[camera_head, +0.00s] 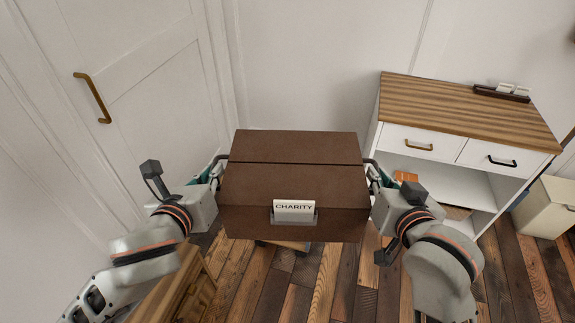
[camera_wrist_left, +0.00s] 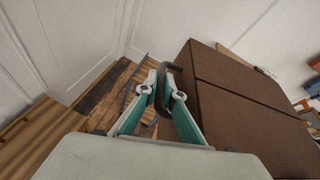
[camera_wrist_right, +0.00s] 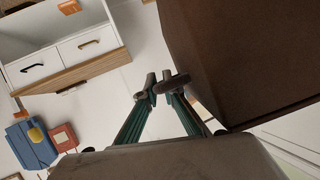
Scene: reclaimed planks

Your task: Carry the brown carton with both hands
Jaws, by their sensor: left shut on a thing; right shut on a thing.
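The brown carton (camera_head: 292,187) is a closed box with a centre seam and a white label reading CHARITY on its front. It is held up above the plank floor between my two grippers. My left gripper (camera_head: 220,170) is shut on the dark handle on the carton's left side; the left wrist view shows the fingers (camera_wrist_left: 165,90) around this handle. My right gripper (camera_head: 372,172) is shut on the right-side handle; its fingers (camera_wrist_right: 162,88) show in the right wrist view. The carton looks about level. Its underside is hidden.
A white cabinet with a striped wooden top (camera_head: 465,112) and open shelves stands at the right. A cream bin (camera_head: 547,207) is beside it. A white door (camera_head: 120,90) is at the left. A wooden piece of furniture (camera_head: 185,285) sits low at the left, near my left arm.

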